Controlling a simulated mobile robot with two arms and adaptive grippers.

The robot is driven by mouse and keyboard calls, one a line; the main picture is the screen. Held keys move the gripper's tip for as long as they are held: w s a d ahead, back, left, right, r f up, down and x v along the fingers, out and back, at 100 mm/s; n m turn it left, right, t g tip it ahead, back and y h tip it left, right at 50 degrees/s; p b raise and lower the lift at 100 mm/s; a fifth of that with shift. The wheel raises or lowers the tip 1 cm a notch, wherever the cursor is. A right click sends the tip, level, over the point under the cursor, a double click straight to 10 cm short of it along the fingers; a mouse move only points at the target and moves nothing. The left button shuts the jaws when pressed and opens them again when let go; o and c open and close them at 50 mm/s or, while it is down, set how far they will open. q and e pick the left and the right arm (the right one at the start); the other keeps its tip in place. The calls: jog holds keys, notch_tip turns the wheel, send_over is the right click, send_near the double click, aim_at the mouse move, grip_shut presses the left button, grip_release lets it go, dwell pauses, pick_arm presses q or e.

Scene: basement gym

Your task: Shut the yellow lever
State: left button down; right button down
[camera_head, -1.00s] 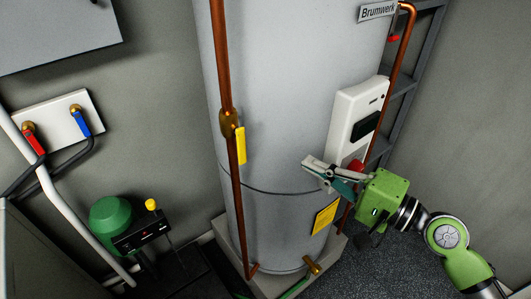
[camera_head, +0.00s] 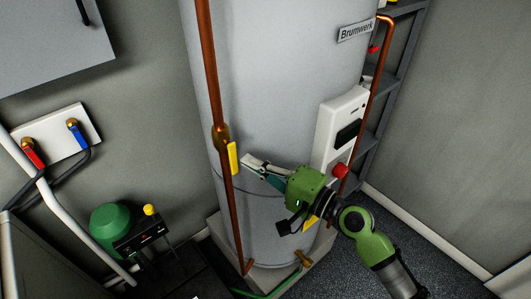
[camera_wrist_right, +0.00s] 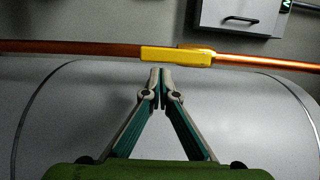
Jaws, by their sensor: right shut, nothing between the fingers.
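The yellow lever (camera_head: 233,158) sits on a brass valve (camera_head: 221,137) on the vertical copper pipe in front of the grey tank. It hangs downward, along the pipe. In the right wrist view the lever (camera_wrist_right: 176,54) lies across the picture, along the pipe, just beyond the fingertips. My right gripper (camera_head: 247,162) is shut and empty, a little to the right of the lever. In the right wrist view its fingertips (camera_wrist_right: 160,71) meet just short of the lever, with a small gap showing. My left gripper is not in view.
The grey tank (camera_head: 275,60) stands behind the pipe. A white control box (camera_head: 338,130) with a red knob (camera_head: 340,171) is on its right side. Red (camera_head: 33,153) and blue (camera_head: 75,135) valve handles and a green pump (camera_head: 110,228) are at left. Dark shelving (camera_head: 392,90) is at right.

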jog(key=shift+s+a, duration=0.1)
jog(key=shift+a, duration=0.1)
jog(key=shift+f, duration=0.1)
